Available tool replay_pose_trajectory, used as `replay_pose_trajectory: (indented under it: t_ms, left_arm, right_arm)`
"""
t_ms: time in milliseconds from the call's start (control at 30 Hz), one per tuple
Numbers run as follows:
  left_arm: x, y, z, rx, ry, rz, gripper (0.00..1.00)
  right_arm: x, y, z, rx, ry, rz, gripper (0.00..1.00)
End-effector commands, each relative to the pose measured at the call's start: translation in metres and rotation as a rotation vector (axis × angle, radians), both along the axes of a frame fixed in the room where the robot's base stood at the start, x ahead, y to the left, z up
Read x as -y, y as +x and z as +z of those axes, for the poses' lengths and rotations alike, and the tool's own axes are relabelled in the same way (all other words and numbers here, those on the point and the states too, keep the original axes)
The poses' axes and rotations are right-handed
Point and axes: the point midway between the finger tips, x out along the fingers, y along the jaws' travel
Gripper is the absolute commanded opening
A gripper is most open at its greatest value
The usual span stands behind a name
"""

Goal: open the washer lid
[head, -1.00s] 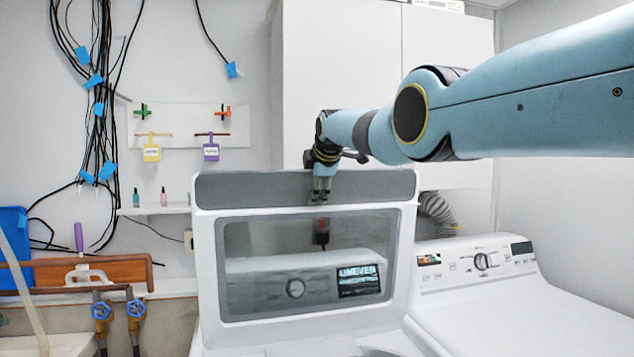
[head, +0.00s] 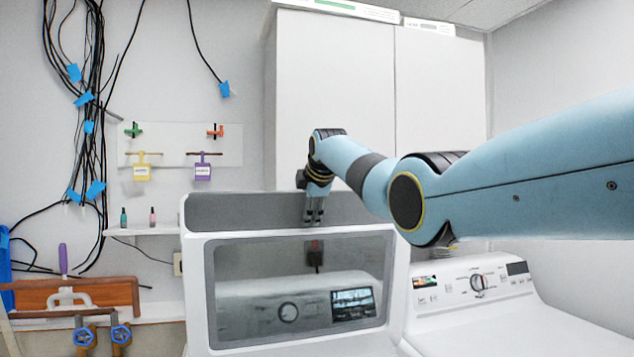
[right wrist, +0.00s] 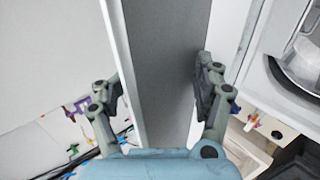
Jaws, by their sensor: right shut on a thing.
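The washer lid (head: 197,285) stands raised, seen face-on in the head view, with a white frame, a see-through window and a grey band along its upper edge. A dial and a lit display show in the window. My right gripper (head: 314,218) is at the lid's upper edge. In the right wrist view its fingers (right wrist: 160,90) lie on either side of the lid's edge panel (right wrist: 155,55), shut on it. My left gripper is in neither view.
A second white machine with a dial panel (head: 470,287) stands at the right. A tall white cabinet (head: 335,75) rises behind the lid. Cables (head: 88,110) hang on the left wall, above a wooden board (head: 100,292) and blue valve handles (head: 121,334).

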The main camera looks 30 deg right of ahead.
Motion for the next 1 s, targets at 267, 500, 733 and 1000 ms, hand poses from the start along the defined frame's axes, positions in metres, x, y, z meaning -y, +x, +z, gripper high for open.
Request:
replay_pose_trajectory:
  t_ms: [267, 500, 733, 1000]
  left_arm:
    - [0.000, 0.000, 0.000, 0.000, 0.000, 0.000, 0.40]
    - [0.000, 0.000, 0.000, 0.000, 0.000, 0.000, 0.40]
    - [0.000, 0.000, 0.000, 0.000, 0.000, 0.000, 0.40]
    - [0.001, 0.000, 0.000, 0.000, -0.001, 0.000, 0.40]
  right_arm:
    - [-0.008, -0.032, 0.031, 0.015, -0.002, 0.001, 0.39]
    - [-0.015, -0.065, 0.055, 0.010, 0.000, 0.000, 0.39]
    - [-0.019, -0.081, 0.066, 0.007, 0.001, 0.000, 0.39]
    - [-0.020, -0.082, 0.067, 0.006, 0.001, 0.000, 0.39]
